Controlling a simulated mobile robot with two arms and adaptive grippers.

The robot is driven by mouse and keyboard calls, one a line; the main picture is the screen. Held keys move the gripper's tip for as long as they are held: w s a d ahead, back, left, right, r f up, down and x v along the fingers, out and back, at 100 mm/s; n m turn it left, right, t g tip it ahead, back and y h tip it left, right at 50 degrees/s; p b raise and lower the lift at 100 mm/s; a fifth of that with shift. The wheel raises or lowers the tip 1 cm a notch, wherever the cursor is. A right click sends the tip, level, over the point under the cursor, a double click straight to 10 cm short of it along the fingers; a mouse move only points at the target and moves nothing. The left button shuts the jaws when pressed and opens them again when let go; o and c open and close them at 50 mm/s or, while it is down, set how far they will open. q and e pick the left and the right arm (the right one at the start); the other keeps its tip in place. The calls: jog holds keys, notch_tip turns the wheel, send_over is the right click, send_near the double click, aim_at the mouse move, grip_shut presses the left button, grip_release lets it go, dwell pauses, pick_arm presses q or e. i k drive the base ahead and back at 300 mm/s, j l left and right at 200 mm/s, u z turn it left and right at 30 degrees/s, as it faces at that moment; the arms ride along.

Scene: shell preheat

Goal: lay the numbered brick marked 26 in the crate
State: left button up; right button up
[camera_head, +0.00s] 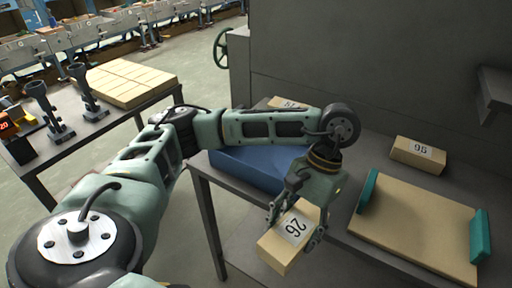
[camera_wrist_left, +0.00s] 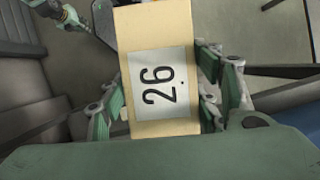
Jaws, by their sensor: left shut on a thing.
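The tan brick marked 26 (camera_head: 284,247) is held in my left gripper (camera_head: 296,222), near the front edge of the grey table. In the left wrist view the brick (camera_wrist_left: 158,85) sits between the two fingers of the gripper (camera_wrist_left: 160,110), its label facing the camera. The blue crate (camera_head: 240,172) stands on the table behind and to the left of the gripper. My left arm covers part of the crate, so its inside is mostly hidden.
A brick marked 95 or 96 (camera_head: 418,155) lies at the back right of the table. A tan board with teal handles (camera_head: 415,228) lies at the right. Another labelled brick (camera_head: 288,103) shows partly behind my arm. A side table (camera_head: 50,155) holds tan blocks and dark stands.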

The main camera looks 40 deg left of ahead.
aim_at(252, 151)
jog(key=i+l+u, duration=0.1)
jog(key=u, duration=0.25)
jog(key=i+l+u, duration=0.1)
jog(key=l+u, duration=0.45)
jog(key=u, duration=0.2)
